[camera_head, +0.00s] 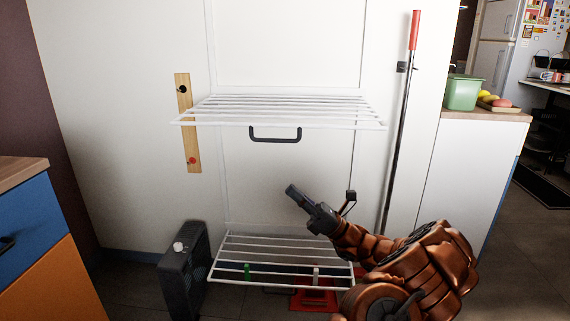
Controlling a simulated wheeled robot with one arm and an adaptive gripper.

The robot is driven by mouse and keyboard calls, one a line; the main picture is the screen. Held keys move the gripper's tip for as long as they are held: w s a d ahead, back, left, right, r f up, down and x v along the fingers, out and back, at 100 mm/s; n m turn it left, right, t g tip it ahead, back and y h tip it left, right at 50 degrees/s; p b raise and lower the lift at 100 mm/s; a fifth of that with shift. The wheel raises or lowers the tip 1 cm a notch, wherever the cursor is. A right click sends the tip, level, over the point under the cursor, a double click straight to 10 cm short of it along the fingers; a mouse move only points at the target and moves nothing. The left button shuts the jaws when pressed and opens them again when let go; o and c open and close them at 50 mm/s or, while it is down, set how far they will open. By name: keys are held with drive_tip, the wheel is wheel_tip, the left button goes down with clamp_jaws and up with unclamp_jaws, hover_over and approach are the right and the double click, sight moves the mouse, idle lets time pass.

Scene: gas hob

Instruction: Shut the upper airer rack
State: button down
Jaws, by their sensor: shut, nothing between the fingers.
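The upper airer rack (280,109) is a white slatted shelf folded out from the white wall panel, roughly level. A dark handle (275,134) hangs below the middle of its front edge. My gripper (290,190) is shut and empty. It appears below the upper rack and to the right of the handle, pointing up and left, with no visible contact with either. The lower airer rack (282,262) is also folded out, below my gripper. My arm covers part of its right side.
A red-topped pole (414,32) stands right of the racks. A wooden strip with hooks (187,122) is on the wall at left. A dark heater-like box (185,270) stands on the floor at lower left. A counter holds a green bin (463,93) at right.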

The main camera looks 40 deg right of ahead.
drive_tip(key=d+f+m+t+h, duration=0.2)
drive_tip(key=d+t, duration=0.1)
drive_tip(key=d, duration=0.2)
drive_tip(key=s+d+r+b+x, duration=0.1)
drive_tip(key=b+x, duration=0.4)
drive_tip(key=x, duration=0.7)
drive_tip(key=shift+s+r, duration=0.2)
drive_tip(key=shift+r, duration=0.55)
drive_tip(key=shift+a, duration=0.15)
